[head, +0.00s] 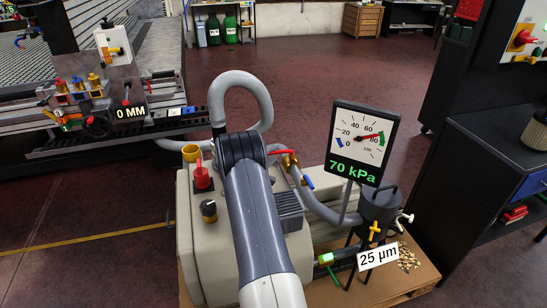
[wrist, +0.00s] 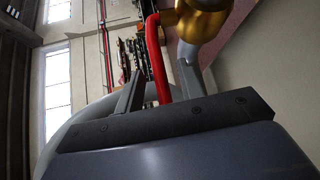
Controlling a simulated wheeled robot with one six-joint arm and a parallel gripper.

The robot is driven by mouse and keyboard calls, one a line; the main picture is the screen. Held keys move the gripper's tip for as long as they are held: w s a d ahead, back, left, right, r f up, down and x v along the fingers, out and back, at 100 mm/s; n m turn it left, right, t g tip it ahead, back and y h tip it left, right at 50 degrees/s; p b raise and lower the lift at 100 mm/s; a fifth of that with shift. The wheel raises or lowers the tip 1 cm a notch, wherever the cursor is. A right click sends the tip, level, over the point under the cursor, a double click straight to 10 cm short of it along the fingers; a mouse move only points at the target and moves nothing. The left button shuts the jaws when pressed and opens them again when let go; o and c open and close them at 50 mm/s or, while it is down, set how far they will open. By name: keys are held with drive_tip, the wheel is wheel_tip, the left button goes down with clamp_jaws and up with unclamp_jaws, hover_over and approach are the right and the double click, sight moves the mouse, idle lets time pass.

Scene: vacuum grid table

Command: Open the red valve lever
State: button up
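The red valve lever (head: 278,152) sticks out to the left from a brass valve (head: 290,161) on the grey hose, just right of my arm in the head view. In the wrist view the red lever (wrist: 154,55) runs down from the brass valve body (wrist: 205,20) at the top. My gripper (wrist: 159,88) is open, with one grey finger on each side of the lever's lower end. Narrow gaps seem to show between lever and fingers; contact is not clear. In the head view my arm hides the gripper.
A gauge panel (head: 363,143) reading 70 kPa stands right of the valve, above a dark filter pot (head: 379,208). A blue lever (head: 307,181) sits just below the brass valve. A red knob (head: 202,177) stands on the beige pump housing (head: 190,235) to the left.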

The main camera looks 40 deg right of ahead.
drive_tip(key=shift+b+x, duration=0.3)
drive_tip(key=shift+x, duration=0.9)
drive_tip(key=shift+r, duration=0.1)
drive_tip(key=shift+c, duration=0.2)
clamp_jaws()
